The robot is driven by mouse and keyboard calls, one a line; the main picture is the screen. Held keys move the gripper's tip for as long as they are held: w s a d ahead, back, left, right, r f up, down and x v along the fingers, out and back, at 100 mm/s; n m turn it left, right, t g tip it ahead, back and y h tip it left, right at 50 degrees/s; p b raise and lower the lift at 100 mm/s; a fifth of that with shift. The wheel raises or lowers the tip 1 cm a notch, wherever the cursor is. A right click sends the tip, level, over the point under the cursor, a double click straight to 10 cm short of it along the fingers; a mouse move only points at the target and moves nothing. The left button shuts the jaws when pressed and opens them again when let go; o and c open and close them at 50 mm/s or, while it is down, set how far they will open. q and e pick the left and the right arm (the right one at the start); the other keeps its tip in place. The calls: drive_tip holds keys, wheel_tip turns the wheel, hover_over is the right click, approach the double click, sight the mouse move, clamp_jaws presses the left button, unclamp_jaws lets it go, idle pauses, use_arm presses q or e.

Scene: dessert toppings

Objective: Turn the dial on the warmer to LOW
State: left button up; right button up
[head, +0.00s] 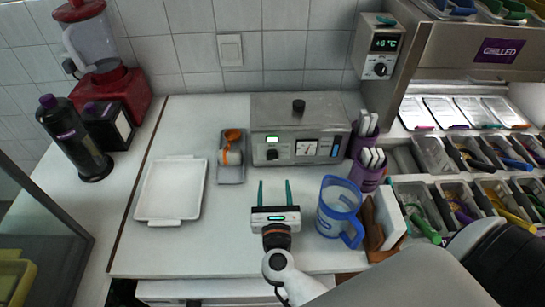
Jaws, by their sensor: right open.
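The warmer (285,115) is a steel box with a black lid knob at the back middle of the white counter. Its dial (272,154) is a small black knob at the left of the front panel, under a small green display (272,139). The dial's setting and marks are too small to read. My right gripper (275,184) is open and empty, its two green fingers pointing toward the warmer. It is in front of the dial, apart from it. My left gripper is not in view.
A blue pitcher (334,213) stands right of my right gripper. A grey tray (232,173) with an orange-handled utensil lies left of the warmer, and a white tray (171,209) further left. Purple cups (369,175) stand to the right. The counter between the white tray and my gripper is clear.

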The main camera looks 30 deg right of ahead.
sight(273, 159)
drive_tip(key=p+x, duration=0.1)
drive_tip(key=x, duration=0.7)
drive_tip(key=shift+w+r+p, duration=0.1)
drive_tip(key=shift+p, duration=0.3)
drive_tip(key=shift+w+d, duration=0.35)
drive_tip(key=shift+w, duration=0.3)
drive_tip(key=shift+c, duration=0.4)
drive_tip(key=c, duration=0.9)
